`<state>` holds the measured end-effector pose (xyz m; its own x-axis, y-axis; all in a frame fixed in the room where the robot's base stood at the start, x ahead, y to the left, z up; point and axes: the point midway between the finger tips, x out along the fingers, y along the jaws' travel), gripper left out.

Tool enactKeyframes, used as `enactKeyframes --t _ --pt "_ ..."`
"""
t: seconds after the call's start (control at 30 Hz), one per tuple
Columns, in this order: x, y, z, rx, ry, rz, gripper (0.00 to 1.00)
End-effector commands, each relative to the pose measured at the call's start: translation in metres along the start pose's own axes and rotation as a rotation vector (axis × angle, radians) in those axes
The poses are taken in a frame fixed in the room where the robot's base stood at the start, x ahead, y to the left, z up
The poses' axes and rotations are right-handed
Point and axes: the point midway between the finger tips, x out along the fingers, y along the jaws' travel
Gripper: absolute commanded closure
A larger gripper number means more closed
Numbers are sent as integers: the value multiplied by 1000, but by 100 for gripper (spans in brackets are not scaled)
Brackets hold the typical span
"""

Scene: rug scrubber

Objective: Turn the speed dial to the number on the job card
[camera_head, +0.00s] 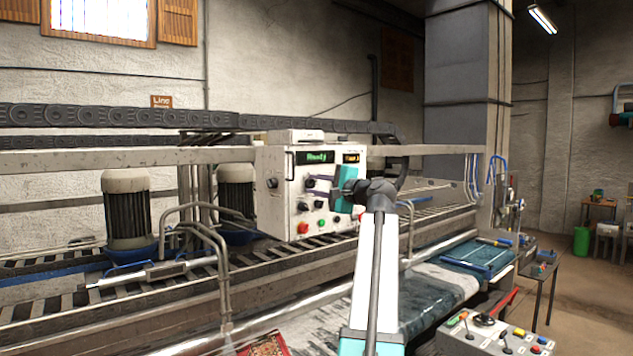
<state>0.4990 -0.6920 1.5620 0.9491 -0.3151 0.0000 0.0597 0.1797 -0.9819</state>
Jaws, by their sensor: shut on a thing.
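A pale control box (284,213) hangs on the machine's rail near the middle of the view. Its green display (315,157) seems to read "Ready", and an orange display (351,157) beside it is too small to read. My gripper (314,184) reaches the panel face from the right, its fingers shut on a small dark knob, which I take as the speed dial. The fingers and the teal gripper body hide most of the dial and its numbers, so its setting cannot be read. I cannot make out a job card with a number.
Below my gripper, the panel has a red button (303,228), a green button (321,223) and dark knobs. A black lever knob (272,183) is at the box's left. A separate button console (492,337) stands at lower right. Metal rails surround the box.

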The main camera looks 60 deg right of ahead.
Motion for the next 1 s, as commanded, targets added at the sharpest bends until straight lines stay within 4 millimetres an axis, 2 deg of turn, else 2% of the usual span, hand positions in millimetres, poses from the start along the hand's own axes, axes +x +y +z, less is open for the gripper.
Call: enactKeyframes --t 0.2,0.43,1.0 --pt "0 -2 0 176 0 1 97" --pt "-1 -1 0 299 1 0 97" --pt "-1 0 -1 350 1 0 97"
